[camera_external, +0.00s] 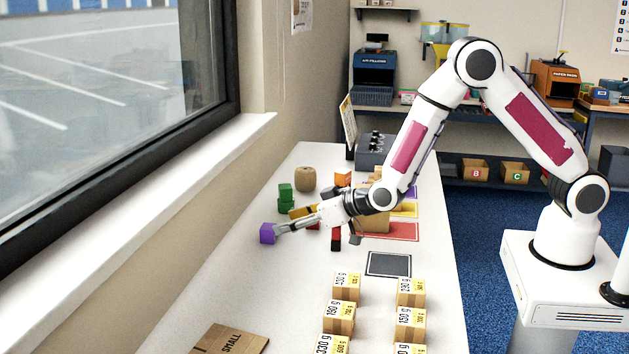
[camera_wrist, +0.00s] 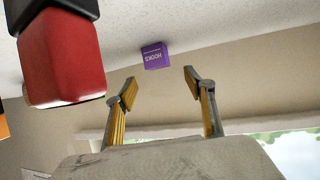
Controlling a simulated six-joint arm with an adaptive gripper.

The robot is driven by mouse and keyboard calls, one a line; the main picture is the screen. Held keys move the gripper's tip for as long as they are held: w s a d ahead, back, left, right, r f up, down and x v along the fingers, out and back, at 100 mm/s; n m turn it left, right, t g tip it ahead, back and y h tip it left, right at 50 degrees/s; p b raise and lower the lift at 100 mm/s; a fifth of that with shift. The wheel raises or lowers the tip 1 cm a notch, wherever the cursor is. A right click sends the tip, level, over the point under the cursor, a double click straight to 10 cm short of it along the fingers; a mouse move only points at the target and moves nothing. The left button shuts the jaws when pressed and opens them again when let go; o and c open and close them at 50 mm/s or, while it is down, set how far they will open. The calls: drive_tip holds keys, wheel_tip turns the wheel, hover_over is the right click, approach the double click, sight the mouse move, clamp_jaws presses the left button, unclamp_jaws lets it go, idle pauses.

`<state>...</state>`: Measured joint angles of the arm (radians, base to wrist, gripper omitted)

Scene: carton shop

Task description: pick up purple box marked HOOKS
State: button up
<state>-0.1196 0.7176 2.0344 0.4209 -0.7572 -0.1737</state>
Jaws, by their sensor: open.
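The purple box marked HOOKS (camera_wrist: 155,56) sits on the white table, ahead of my open fingers in the wrist view. It lies roughly in line with the gap between them, a little to the left of the gap's middle. In the external view the purple box (camera_external: 267,233) is near the table's left side. My gripper (camera_wrist: 160,84) is open with nothing between its fingers. In the external view my gripper (camera_external: 281,229) is low and level, with its tips right beside the box. I cannot tell whether they touch it.
Green blocks (camera_external: 286,198) and a round wooden piece (camera_external: 305,179) stand behind the gripper. A red block (camera_wrist: 62,60) looms close at the wrist view's left. Several small cartons (camera_external: 341,318) and a flat SMALL carton (camera_external: 231,340) lie in front. The window wall borders the table's left.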

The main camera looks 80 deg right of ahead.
sight(270, 226)
drive_tip(key=shift+x, duration=1.3)
drive_tip(key=shift+x, duration=2.55)
drive_tip(key=shift+d, duration=0.2)
drive_tip(key=c, duration=1.4)
